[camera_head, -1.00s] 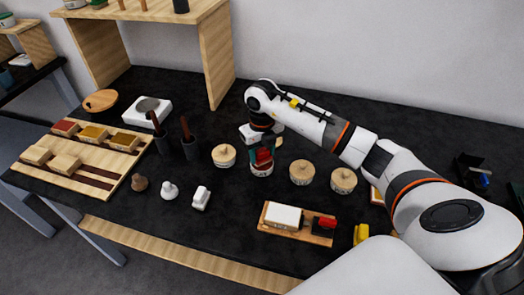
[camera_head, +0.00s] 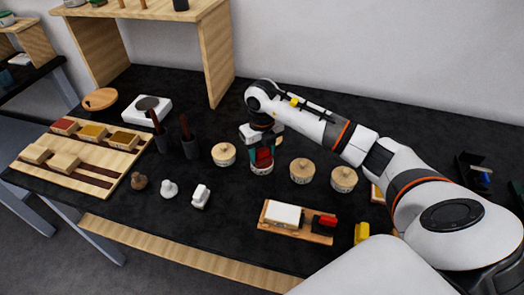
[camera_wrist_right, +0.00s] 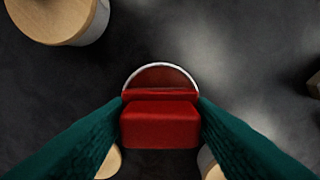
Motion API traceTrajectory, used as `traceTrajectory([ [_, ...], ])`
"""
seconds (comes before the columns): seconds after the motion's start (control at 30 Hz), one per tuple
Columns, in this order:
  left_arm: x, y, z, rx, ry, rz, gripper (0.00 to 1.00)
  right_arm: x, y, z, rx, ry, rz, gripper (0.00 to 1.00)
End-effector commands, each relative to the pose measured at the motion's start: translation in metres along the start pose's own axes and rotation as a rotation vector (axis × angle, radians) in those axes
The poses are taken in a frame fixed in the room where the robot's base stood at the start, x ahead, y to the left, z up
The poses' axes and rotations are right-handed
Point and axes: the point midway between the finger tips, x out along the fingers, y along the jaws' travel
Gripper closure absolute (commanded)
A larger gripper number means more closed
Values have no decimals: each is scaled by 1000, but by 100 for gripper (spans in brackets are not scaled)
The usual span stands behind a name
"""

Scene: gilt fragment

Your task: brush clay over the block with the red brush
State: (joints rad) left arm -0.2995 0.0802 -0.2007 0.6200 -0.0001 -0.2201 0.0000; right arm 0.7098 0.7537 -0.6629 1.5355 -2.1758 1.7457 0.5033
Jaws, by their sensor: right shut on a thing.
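My right gripper (camera_head: 262,145) is shut on the red brush (camera_head: 263,157), upright over an open white jar (camera_head: 261,170). In the right wrist view, the red brush (camera_wrist_right: 160,124) sits between the green fingers (camera_wrist_right: 160,130). The jar's pale rim (camera_wrist_right: 160,66) curves around it, with red inside. The brush's lower end is hidden, so I cannot tell how deep it reaches. A white block (camera_head: 284,214) lies on a wooden board (camera_head: 268,225) at the front. A small red piece on a dark holder (camera_head: 325,224) is at the board's right end. My left gripper is out of view.
Lidded jars stand left (camera_head: 223,155) and right (camera_head: 302,171) of the open jar. Dark tool cups (camera_head: 190,148) and a wooden tray of coloured blocks (camera_head: 118,170) are at left. A yellow object (camera_head: 361,234) is right of the board. Dark tabletop lies clear between jars and board.

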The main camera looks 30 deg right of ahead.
Motion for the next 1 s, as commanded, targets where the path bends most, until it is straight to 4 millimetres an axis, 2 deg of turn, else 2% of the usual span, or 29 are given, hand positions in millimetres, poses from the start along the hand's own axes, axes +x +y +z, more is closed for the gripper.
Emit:
traceTrajectory([
  [0.53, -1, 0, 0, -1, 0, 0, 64, 0, 0, 1, -1, -3, 1, 70],
  [1.0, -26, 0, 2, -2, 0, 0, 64, -36, 0, 0, -2, -1, 0, 70],
])
